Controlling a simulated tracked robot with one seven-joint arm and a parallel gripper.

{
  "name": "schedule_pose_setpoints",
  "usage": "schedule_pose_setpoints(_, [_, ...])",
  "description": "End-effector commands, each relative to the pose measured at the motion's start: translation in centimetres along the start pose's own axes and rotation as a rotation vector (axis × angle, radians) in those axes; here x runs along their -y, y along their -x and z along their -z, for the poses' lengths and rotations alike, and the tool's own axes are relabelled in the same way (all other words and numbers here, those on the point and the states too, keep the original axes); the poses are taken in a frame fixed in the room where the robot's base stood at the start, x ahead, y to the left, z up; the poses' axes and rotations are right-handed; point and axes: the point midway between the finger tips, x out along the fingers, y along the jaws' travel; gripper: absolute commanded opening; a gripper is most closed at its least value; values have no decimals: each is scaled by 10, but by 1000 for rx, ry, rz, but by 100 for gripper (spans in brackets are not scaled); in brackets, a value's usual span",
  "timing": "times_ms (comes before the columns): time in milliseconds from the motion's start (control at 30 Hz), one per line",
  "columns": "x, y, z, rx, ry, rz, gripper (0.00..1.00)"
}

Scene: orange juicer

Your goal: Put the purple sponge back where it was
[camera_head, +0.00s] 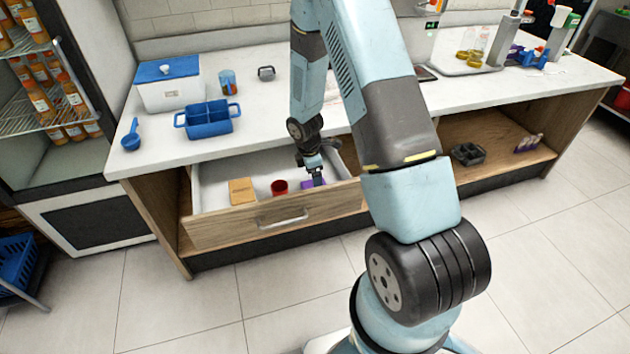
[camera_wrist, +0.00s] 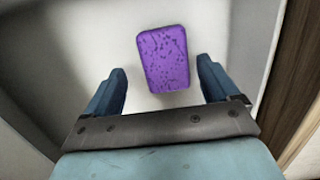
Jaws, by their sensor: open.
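The purple sponge (camera_wrist: 164,58) lies flat on the white floor of the open drawer (camera_head: 216,172). In the head view only part of the sponge (camera_head: 308,184) shows beside my gripper (camera_head: 314,176). My gripper reaches down into the drawer at its right part. In the wrist view my gripper (camera_wrist: 160,88) is open and empty, with one blue finger to the left of the sponge and one to the right. The sponge is ahead of and between the fingers, apart from both.
In the drawer, a red cup (camera_head: 279,187) and a tan block (camera_head: 242,191) sit left of the sponge. The drawer's wooden front (camera_head: 240,228) and side walls bound the space. A blue tray (camera_head: 208,120) and a white box (camera_head: 168,86) stand on the counter above.

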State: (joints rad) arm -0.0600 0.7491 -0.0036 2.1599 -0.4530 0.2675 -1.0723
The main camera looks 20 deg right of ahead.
Motion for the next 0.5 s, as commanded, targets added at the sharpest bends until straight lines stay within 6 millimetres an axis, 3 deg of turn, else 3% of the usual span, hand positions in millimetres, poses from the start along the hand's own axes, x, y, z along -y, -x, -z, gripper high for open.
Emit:
schedule_pose_setpoints(300, [-1, 54, -1, -1, -1, -4, 88])
schedule_pose_setpoints(500, [-1, 77, -1, -1, -2, -2, 88])
